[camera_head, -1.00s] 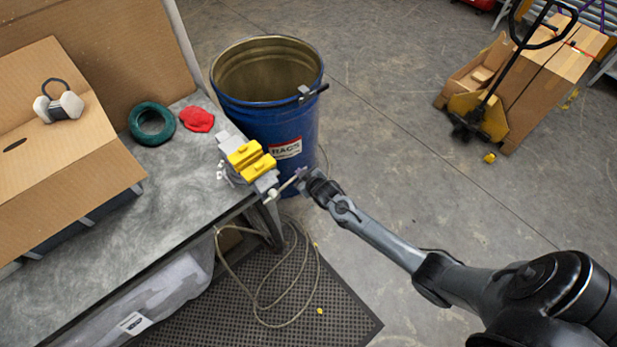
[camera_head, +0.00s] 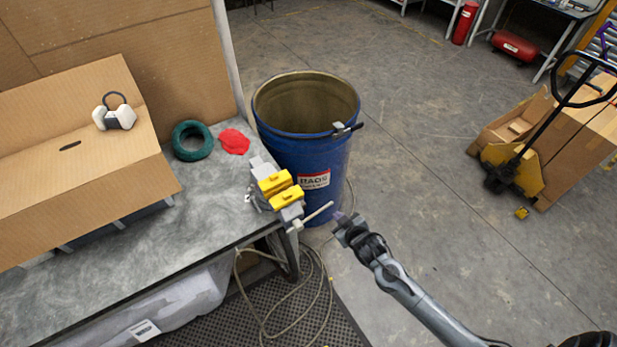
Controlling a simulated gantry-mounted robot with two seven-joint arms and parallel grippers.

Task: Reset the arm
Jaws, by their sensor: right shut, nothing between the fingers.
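My right arm comes in from the lower right. Its gripper (camera_head: 345,220) is shut and empty, just right of the handle bar of the bench vise, with a small gap between them. The vise (camera_head: 280,190) has yellow jaw covers and sits at the bench's right corner. My left gripper does not show in this view.
The grey workbench (camera_head: 130,260) carries a cardboard box (camera_head: 80,170), a green tape roll (camera_head: 192,141) and a red rag (camera_head: 234,141). A blue drum (camera_head: 300,150) stands behind the vise. A pallet truck (camera_head: 515,170) with cartons is at right. Open floor lies between.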

